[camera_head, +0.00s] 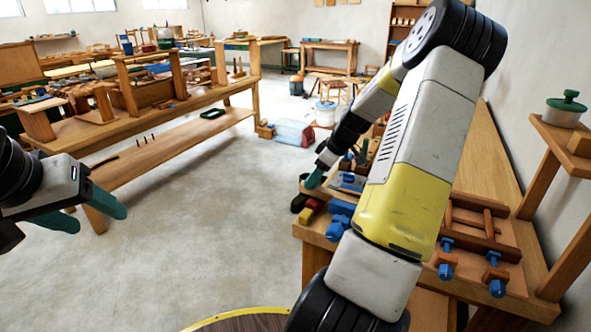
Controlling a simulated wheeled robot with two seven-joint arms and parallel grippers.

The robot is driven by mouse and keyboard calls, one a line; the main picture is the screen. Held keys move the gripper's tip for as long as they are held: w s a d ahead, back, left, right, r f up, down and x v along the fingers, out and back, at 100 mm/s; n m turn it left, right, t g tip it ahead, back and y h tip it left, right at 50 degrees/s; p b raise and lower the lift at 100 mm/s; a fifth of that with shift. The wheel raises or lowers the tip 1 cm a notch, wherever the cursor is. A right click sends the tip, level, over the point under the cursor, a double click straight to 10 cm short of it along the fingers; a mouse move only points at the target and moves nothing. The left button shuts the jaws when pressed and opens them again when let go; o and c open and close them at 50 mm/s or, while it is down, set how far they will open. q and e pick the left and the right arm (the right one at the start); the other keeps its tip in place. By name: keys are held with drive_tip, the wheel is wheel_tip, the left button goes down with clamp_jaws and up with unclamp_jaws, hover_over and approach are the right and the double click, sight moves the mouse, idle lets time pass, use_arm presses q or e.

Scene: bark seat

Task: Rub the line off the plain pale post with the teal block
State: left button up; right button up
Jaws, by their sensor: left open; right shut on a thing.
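My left gripper (97,208) is at the left edge, over the bare floor, with its two teal fingers apart and nothing between them. My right arm reaches across the right side to the workbench (313,239). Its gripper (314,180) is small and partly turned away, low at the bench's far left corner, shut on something. Teal shows at its tip, but I cannot tell the teal block from the teal fingers there. I cannot make out the plain pale post or a line on it; my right arm hides much of the bench.
Blue-headed wooden clamps (495,275) and a wooden frame (482,226) lie on the near bench. A green-lidded pot (565,109) stands on a shelf at right. A long wooden bench (165,116) stands at left. The concrete floor (200,235) between is clear.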

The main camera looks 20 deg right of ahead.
drive_tip(key=shift+f, duration=0.55)
idle(0.4)
drive_tip(key=shift+w+d+r, duration=0.1)
drive_tip(key=shift+w+d, duration=0.9)
drive_tip(key=shift+d, duration=0.15)
drive_tip(key=shift+s+a+f, duration=0.2)
drive_tip(key=shift+s+a, duration=0.8)
drive_tip(key=shift+a, duration=0.2)
drive_tip(key=shift+w+d+r, duration=0.1)
drive_tip(key=shift+w+d, duration=0.9)
drive_tip(key=shift+d, duration=0.2)
drive_tip(key=shift+s+a, duration=1)
drive_tip(key=shift+a, duration=0.2)
drive_tip(key=shift+s+d+r, duration=0.1)
drive_tip(key=shift+r, duration=1.4)
drive_tip(key=shift+s+d+r, duration=0.1)
drive_tip(key=shift+r, duration=1.4)
